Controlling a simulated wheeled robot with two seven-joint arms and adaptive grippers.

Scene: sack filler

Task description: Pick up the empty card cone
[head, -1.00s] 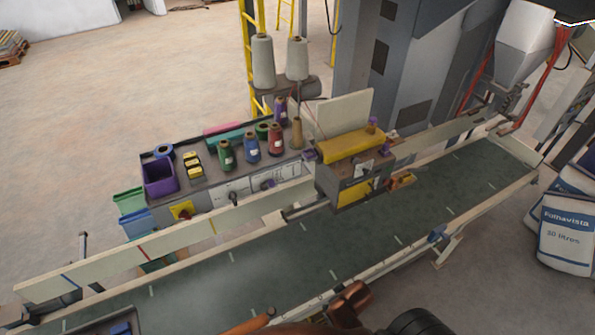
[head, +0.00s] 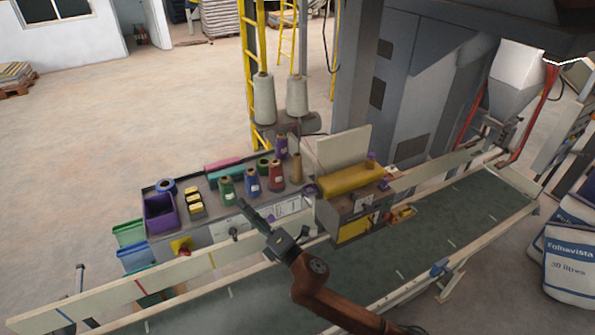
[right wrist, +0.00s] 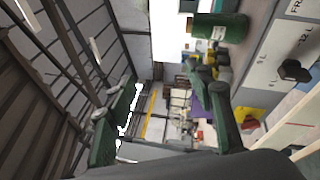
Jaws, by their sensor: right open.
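The empty card cone (head: 297,168) is a bare tan cone. It stands upright at the right end of the row of thread cones on the grey bench top, just right of the red cone. My right gripper (head: 257,212) is in front of the bench, lower and left of the card cone, apart from it. It is open and empty. In the right wrist view its two dark green fingers (right wrist: 168,118) are spread, with only distant background between them. I cannot make out the card cone in that view. My left gripper is not in view.
Green (head: 226,186), blue (head: 252,180) and red (head: 276,177) thread cones stand close to the card cone. A yellow-topped sewing unit (head: 352,178) stands to its right. A pale guide rail (head: 160,278) and green conveyor (head: 400,245) run in front. A purple bin (head: 160,212) is at left.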

